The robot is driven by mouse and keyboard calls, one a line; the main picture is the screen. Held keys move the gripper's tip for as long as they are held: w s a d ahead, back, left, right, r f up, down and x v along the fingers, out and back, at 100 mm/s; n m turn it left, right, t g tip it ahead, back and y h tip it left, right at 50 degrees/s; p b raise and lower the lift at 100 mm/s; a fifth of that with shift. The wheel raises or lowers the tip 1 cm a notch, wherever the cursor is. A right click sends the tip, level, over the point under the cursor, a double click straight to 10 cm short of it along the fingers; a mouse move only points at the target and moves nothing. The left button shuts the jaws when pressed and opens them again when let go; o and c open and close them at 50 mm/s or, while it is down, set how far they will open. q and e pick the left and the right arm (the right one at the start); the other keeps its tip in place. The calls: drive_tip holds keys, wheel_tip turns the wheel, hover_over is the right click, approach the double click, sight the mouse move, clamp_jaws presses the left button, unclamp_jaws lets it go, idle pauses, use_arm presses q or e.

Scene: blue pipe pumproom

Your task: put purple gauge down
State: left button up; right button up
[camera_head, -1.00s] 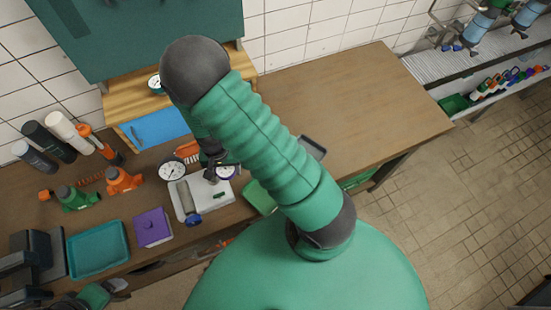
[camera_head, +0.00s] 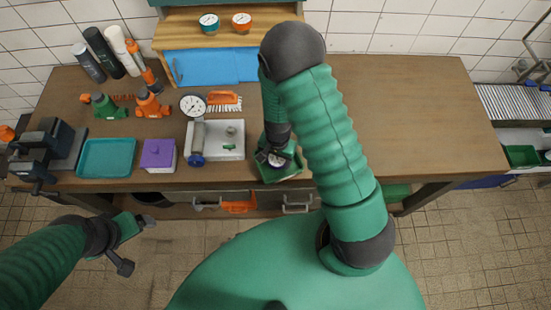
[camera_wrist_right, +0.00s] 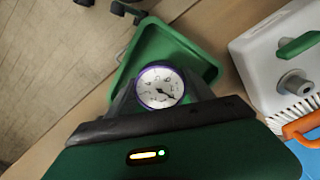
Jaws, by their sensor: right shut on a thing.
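The purple gauge (camera_wrist_right: 161,87), with a white dial and purple rim, is between the fingers of my right gripper (camera_wrist_right: 161,92) in the right wrist view. My right gripper is shut on it. In the head view the gauge (camera_head: 279,160) is small and partly covered by my right gripper (camera_head: 272,156). The gauge is over a green tray (camera_wrist_right: 190,42) at the bench's front edge. I cannot tell whether it touches the tray floor. My left gripper (camera_head: 136,243) is in front of the bench, its fingers apart and empty.
Left of the green tray are a white block with a valve (camera_head: 230,153), a purple box (camera_head: 158,155) and a teal tray (camera_head: 106,158). A white-faced gauge (camera_head: 193,104) and an orange brush (camera_head: 224,99) are behind. The bench's right side (camera_head: 420,130) is clear.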

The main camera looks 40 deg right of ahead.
drive_tip(key=shift+d+f, duration=0.1)
drive_tip(key=shift+d, duration=0.6)
drive_tip(key=o, duration=1.3)
drive_tip(key=shift+w+d+f, duration=0.3)
drive_tip(key=shift+d+f, duration=0.1)
drive_tip(key=shift+d, duration=0.25)
drive_tip(key=shift+o, duration=1.1)
drive_tip(key=shift+w+a, duration=0.15)
drive_tip(key=a, duration=0.1)
drive_tip(key=a+r, duration=0.1)
drive_tip(key=a, duration=0.1)
drive_tip(key=shift+s+r, duration=0.1)
drive_tip(key=shift+s, duration=0.1)
drive_tip(key=d+r, duration=0.1)
drive_tip(key=r, duration=0.4)
drive_tip(key=d+r, duration=0.1)
drive_tip(key=r, duration=0.2)
drive_tip(key=shift+w+d+r, duration=0.2)
drive_tip(key=shift+d, duration=0.1)
use_arm(q)
drive_tip(key=shift+w+d, duration=0.25)
drive_tip(key=shift+d, duration=0.95)
use_arm(e)
drive_tip(key=shift+s+a+r, duration=0.15)
drive_tip(key=shift+r, duration=1.25)
